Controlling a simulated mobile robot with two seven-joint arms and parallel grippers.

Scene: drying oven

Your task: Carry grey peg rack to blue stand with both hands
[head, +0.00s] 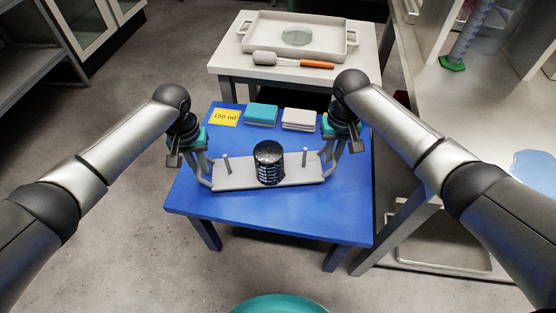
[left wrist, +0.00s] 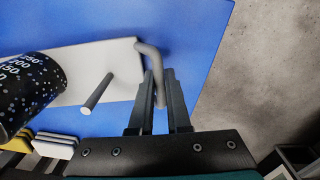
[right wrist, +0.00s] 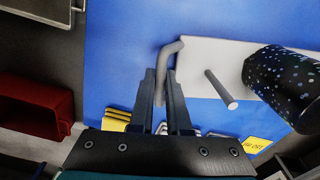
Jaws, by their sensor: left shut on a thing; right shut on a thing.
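The grey peg rack (head: 225,180) is a flat grey board with upright pegs and a bent handle at each end. It is over the blue stand (head: 270,222), level in the head view; I cannot tell whether it touches the top. A dark speckled beaker (head: 269,163) stands upright on its middle. My left gripper (head: 206,178) is shut on the left handle, which shows between its fingers in the left wrist view (left wrist: 152,75). My right gripper (head: 329,170) is shut on the right handle, seen in the right wrist view (right wrist: 165,70).
On the blue stand's far part lie a yellow "150 ml" card (head: 225,117), a teal block (head: 261,114) and a white block (head: 299,119). Behind is a pale table (head: 225,66) with a tray (head: 320,55) and an orange-handled tool (head: 300,63). A bench (head: 475,130) stands right.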

